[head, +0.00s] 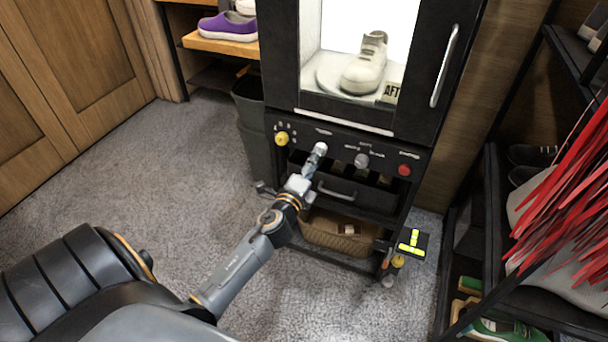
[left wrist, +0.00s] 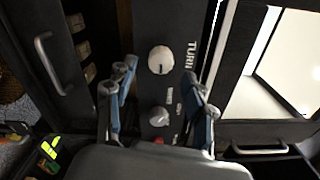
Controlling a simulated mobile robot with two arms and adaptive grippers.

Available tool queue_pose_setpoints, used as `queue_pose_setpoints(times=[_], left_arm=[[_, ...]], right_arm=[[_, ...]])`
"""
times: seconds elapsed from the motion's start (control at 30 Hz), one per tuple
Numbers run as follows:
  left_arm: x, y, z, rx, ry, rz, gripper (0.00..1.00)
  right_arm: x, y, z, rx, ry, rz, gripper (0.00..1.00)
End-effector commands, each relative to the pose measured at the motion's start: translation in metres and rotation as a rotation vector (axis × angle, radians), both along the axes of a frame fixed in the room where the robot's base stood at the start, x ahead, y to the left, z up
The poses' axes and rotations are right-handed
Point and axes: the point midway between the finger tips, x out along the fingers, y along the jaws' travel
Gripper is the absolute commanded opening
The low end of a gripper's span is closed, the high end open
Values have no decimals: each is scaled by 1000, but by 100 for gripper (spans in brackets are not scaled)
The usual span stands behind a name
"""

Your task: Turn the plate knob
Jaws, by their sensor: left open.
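The white plate knob (head: 320,148), marked TURN in the left wrist view (left wrist: 161,60), is on the black control panel below the lit display box. My left gripper (head: 313,163) is close in front of it, partly covering the panel. In the left wrist view, the open fingers (left wrist: 158,78) stand on either side of the knob, with nothing held. I cannot tell whether they touch it. The turntable plate (head: 331,82) inside the box carries a white sneaker (head: 365,63). My right gripper is not in view.
A yellow knob (head: 281,139) is left of the plate knob; a grey knob (head: 361,161) and red button (head: 404,169) are right of it. A drawer handle (head: 337,193) is below. A dark bin (head: 250,117) stands left and a shoe rack (head: 490,225) right.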

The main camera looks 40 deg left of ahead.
Motion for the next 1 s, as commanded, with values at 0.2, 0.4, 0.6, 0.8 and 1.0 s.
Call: queue_pose_setpoints(times=[0.2,0.4,0.6,0.8,1.0], left_arm=[[-47,-12,-1,-3,3,0,54],[-72,-18,-1,-1,1,-1,54],[-79,-19,0,-1,1,-1,54],[-79,-19,0,0,0,-1,54],[-78,-19,0,0,0,-1,54]], right_arm=[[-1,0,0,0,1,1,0],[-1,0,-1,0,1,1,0],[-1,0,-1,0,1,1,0],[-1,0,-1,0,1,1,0],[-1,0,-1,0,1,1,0]])
